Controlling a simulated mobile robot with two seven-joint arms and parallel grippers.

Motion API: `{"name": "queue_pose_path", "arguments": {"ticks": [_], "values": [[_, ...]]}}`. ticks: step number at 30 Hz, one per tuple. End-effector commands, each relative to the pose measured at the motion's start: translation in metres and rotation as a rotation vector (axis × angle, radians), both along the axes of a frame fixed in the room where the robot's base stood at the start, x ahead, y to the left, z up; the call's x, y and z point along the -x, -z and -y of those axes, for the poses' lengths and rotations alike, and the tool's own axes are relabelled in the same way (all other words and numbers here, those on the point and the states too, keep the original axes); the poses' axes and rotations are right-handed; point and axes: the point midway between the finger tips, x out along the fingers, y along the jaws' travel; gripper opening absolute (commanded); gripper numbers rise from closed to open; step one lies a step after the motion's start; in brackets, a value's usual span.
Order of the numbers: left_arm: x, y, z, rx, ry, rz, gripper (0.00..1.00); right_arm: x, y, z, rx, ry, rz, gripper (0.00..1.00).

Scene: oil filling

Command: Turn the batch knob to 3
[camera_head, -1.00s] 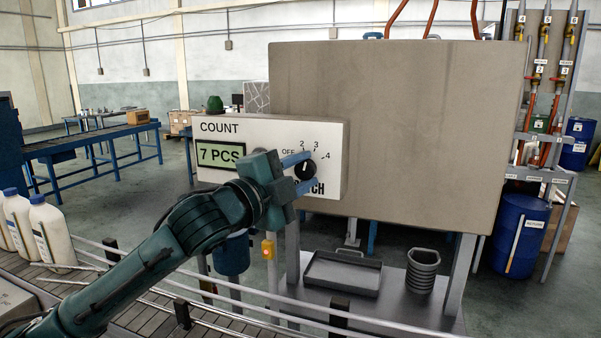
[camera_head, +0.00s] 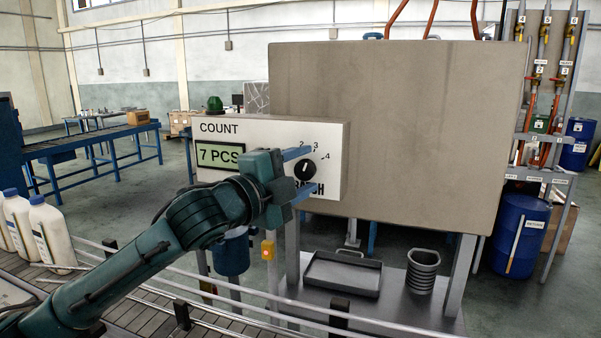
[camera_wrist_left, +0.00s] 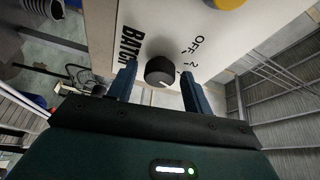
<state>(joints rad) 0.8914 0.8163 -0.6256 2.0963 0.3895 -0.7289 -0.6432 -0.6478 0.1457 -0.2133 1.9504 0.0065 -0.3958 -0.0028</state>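The black batch knob (camera_head: 305,169) is on the right part of a white panel (camera_head: 240,128). The knob (camera_wrist_left: 160,71) also shows between the spread fingers in the left wrist view. A finger hides OFF in the head view. My right gripper is out of view.
The panel's count display (camera_head: 220,155) reads 7 PCS. A big beige tank (camera_head: 400,130) stands behind the panel. Below are a grey tray (camera_head: 343,275) and a ribbed cup (camera_head: 421,270). White bottles (camera_head: 50,235) stand on a conveyor with rails at left.

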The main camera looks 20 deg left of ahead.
Motion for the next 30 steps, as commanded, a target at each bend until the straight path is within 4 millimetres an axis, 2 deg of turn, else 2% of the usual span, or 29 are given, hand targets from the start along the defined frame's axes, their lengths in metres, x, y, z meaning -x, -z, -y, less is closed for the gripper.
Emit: {"name": "queue_pose_path", "arguments": {"ticks": [11,14,24,30], "values": [[0.005,0.003,-0.003,-0.001,0.000,-0.002,0.53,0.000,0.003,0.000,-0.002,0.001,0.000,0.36],[0.018,0.005,-0.009,-0.002,-0.001,-0.002,0.53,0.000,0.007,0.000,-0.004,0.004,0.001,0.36],[0.086,0.012,-0.040,-0.007,-0.004,-0.001,0.53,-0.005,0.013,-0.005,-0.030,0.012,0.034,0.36],[0.109,0.012,-0.050,-0.002,-0.003,-0.002,0.53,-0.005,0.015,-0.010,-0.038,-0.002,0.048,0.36]]}}
